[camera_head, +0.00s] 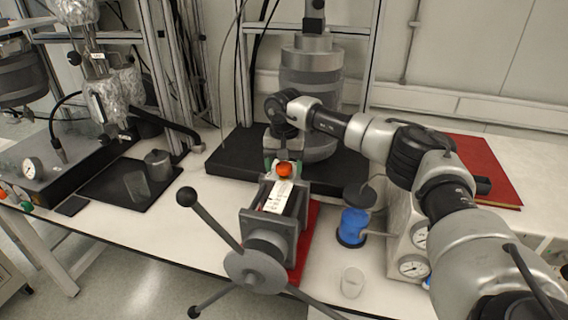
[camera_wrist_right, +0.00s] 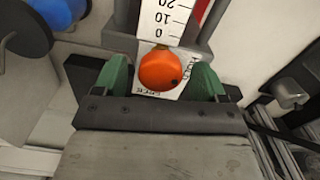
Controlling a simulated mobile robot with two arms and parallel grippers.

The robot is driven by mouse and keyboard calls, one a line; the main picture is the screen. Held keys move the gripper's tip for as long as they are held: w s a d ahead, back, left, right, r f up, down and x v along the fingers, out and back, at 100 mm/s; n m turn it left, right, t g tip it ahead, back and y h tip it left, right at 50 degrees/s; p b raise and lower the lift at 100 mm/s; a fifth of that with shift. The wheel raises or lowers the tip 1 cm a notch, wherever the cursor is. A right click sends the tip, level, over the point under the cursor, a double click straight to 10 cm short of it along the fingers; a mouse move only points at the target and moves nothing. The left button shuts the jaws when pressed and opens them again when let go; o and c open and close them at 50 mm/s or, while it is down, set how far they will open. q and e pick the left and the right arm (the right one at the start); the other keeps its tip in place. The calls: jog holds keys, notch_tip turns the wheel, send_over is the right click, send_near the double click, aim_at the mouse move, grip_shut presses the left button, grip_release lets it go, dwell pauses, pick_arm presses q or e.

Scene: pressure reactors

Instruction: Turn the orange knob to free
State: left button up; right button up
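The orange knob (camera_head: 285,171) is a small ball at the back end of a white scale strip (camera_head: 279,196) on a grey clamp-like device with a spoked handwheel (camera_head: 254,268). In the right wrist view the knob (camera_wrist_right: 160,69) sits on a white plate with lettering around it that is hard to read. My right gripper (camera_head: 284,163) reaches down at the knob from behind. Its green fingers (camera_wrist_right: 160,76) stand open on either side of the knob, with a gap on both sides. My left gripper is not in view.
A blue container (camera_head: 352,226) and a clear cup (camera_head: 351,282) stand right of the device, near a box with gauges (camera_head: 413,267). A large metal reactor (camera_head: 311,80) stands behind. A dark tray with a metal pot (camera_head: 158,165) lies to the left.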

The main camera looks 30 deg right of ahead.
jog(key=c, duration=0.9)
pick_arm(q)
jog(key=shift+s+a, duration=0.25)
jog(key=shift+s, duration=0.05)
pick_arm(e)
jog(key=shift+m, duration=0.3)
jog(key=m, duration=0.3)
jog(key=shift+r+m, duration=0.1)
jog(key=shift+m, duration=0.2)
jog(key=m, duration=0.4)
jog(key=shift+m, duration=0.3)
jog(key=m, duration=0.4)
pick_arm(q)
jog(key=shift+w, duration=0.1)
pick_arm(e)
jog(key=shift+m, duration=2.5)
jog(key=shift+r, duration=0.1)
